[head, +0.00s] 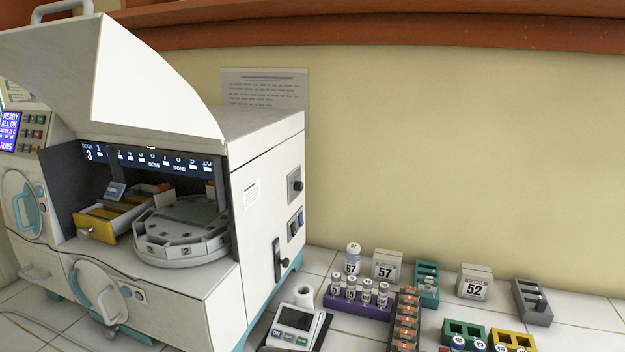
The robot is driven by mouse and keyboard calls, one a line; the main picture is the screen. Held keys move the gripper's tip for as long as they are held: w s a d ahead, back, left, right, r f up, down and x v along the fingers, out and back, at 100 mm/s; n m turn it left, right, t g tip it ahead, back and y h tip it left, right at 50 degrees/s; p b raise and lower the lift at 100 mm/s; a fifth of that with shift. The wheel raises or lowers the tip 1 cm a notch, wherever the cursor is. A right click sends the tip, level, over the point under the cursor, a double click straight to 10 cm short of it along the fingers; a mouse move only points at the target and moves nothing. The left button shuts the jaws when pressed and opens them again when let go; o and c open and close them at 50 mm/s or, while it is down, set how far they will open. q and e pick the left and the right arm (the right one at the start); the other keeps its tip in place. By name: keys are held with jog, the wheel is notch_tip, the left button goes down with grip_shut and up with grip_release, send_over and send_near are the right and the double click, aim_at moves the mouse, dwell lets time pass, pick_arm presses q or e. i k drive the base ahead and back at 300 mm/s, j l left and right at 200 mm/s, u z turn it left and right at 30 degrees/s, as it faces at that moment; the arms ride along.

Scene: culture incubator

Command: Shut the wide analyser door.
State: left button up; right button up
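The wide analyser door (120,75) is a large white curved hood at the upper left. It stands raised, and its grey bar handle (62,9) is at the top left edge of the picture. Below it the analyser (268,190) is open at the front. Inside are a round grey carousel (185,232) with numbered slots and a yellow drawer-like rack (100,222). A dark display strip (150,160) runs along the top of the opening. Neither of my grippers is in view.
A small device with a screen (297,325), a purple vial rack (357,303) and several other racks stand on the tiled bench to the right.

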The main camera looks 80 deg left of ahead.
aim_at(89, 69)
jog(key=i+u, duration=0.15)
jog(key=u, duration=1.95)
